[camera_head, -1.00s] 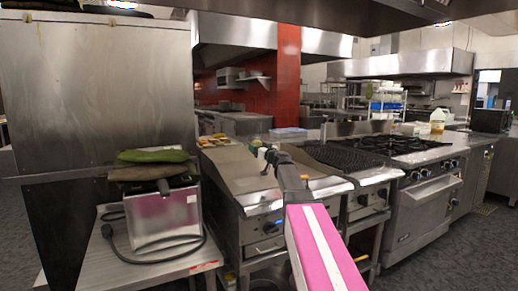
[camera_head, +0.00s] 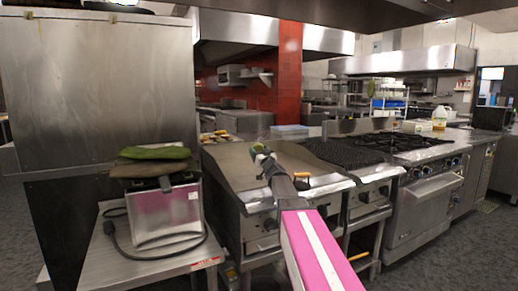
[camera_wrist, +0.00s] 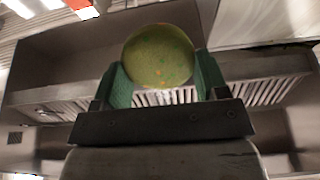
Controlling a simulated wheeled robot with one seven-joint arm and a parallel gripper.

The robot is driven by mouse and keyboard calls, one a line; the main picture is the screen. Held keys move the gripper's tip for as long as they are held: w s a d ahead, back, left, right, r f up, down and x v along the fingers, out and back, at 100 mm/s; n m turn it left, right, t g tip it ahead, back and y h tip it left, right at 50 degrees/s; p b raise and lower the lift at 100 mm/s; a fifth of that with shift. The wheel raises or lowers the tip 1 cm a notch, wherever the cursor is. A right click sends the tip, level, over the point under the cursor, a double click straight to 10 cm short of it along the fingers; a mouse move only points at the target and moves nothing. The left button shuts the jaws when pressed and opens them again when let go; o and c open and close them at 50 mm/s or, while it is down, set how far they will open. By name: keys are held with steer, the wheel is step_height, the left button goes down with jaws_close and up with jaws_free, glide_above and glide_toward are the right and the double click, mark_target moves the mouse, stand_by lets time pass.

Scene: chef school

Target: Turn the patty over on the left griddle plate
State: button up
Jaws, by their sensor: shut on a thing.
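My gripper (camera_head: 259,151) is above the left griddle plate (camera_head: 228,160) in the head view, small and partly hidden by my own arm. In the wrist view my gripper (camera_wrist: 160,72) has its two green fingers shut on the sides of a round, flat, yellow-green patty (camera_wrist: 158,50) with orange and green specks. One broad face of the patty is toward the wrist camera. The wrist view looks up at the slatted hood behind the patty, so the gripper is turned upward. The gap between patty and plate cannot be judged.
A dark ribbed grill (camera_head: 342,153) and a burner range (camera_head: 395,143) stand to the right. A small orange-and-black thing (camera_head: 302,181) lies at the griddle's front right. The hood (camera_wrist: 60,60) is overhead.

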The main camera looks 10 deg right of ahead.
steer(key=shift+f, duration=0.25)
steer(key=o, duration=1)
steer(key=shift+o, duration=0.2)
steer(key=shift+s, duration=0.1)
steer(key=s+d, duration=0.3)
steer(key=s, duration=0.5)
steer(key=shift+s+r, duration=0.3)
stand_by(0.8)
